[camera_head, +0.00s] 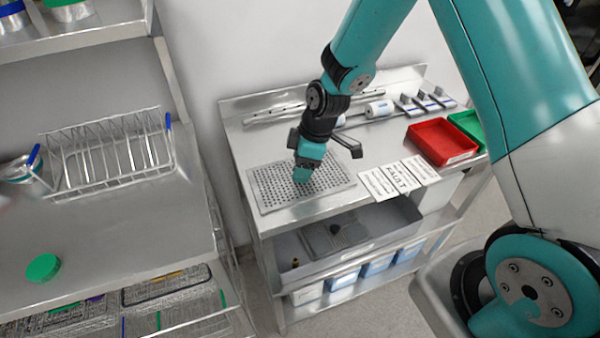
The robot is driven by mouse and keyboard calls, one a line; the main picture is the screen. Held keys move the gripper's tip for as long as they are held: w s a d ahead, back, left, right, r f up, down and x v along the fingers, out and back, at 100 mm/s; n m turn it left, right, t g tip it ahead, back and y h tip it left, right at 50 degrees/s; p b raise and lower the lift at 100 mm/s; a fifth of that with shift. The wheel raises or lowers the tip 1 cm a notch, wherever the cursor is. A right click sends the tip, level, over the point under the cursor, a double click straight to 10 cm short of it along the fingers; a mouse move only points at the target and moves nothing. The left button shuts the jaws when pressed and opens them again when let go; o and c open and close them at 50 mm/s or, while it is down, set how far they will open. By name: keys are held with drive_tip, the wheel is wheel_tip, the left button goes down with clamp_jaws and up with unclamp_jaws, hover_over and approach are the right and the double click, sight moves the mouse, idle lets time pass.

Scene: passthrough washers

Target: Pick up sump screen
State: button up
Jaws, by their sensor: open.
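A grey perforated metal plate, which looks like the sump screen (265,185), lies flat on the left part of the steel bench top. My gripper (302,176) points down over the middle of the plate and hides part of it. The gripper is open. Its fingertips are small and dark in this view, and I cannot tell whether they touch the plate. I see nothing held in it.
Printed cards (398,178) lie right of the plate, with a red tray (442,141) and a green tray (468,125) beyond. Metal rods and a white roll (379,108) lie behind. A wire rack (105,150) stands on the left counter. A wall closes the back.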

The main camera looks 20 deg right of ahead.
drive_tip(key=shift+x, duration=0.85)
clamp_jaws()
